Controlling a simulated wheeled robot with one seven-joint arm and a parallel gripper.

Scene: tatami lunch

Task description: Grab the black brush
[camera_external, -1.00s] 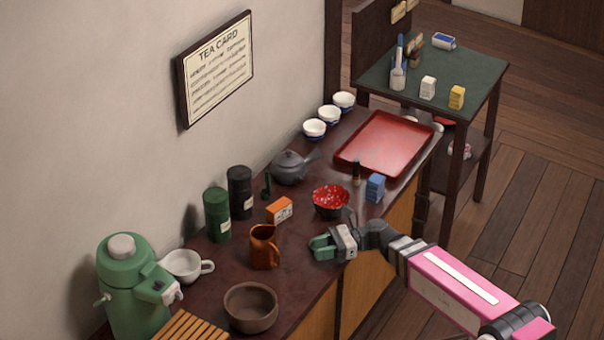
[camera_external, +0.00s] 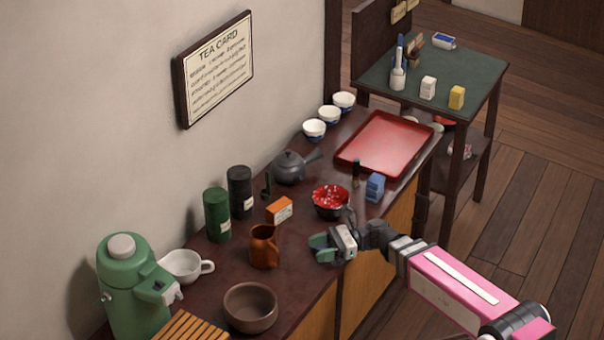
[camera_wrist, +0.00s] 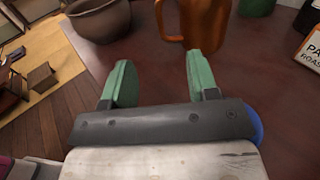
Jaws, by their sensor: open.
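No brush shows in the wrist view. The fingers point toward the brown mug (camera_external: 264,248), which also shows ahead in the wrist view (camera_wrist: 205,20).
An orange box (camera_external: 279,210), grey teapot (camera_external: 290,168) and canisters (camera_external: 217,215) are behind. A brown bowl (camera_external: 250,307) is at front left. The red tray (camera_external: 345,163) lies farther back.

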